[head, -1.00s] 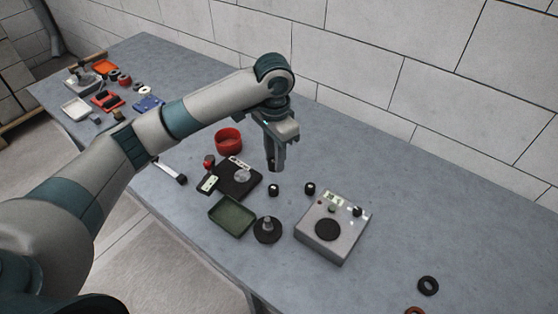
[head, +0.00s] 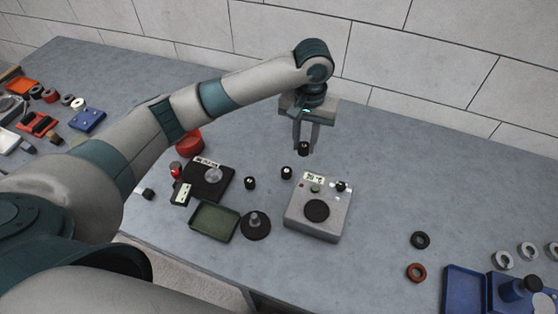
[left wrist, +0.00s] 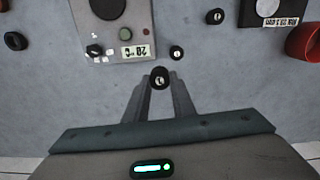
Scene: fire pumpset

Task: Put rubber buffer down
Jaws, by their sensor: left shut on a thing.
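My left gripper (head: 304,146) is shut on a small black cylindrical rubber buffer (head: 303,149) with a pale mark on its top. The held buffer also shows between the fingertips in the left wrist view (left wrist: 160,78). The gripper points down behind the grey test device; the gap to the table is hard to judge. Two similar black buffers stand on the table left of the device, one nearer to it (head: 287,173) and one farther left (head: 250,183). My right gripper is not in view.
The grey device (head: 334,219) stands in front of the gripper. A black gauge plate (head: 218,190), green tray (head: 214,221), round black stand (head: 256,230) and red ring (head: 189,143) lie left. Rings and a blue box (head: 464,290) are at right. Table right of the gripper is clear.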

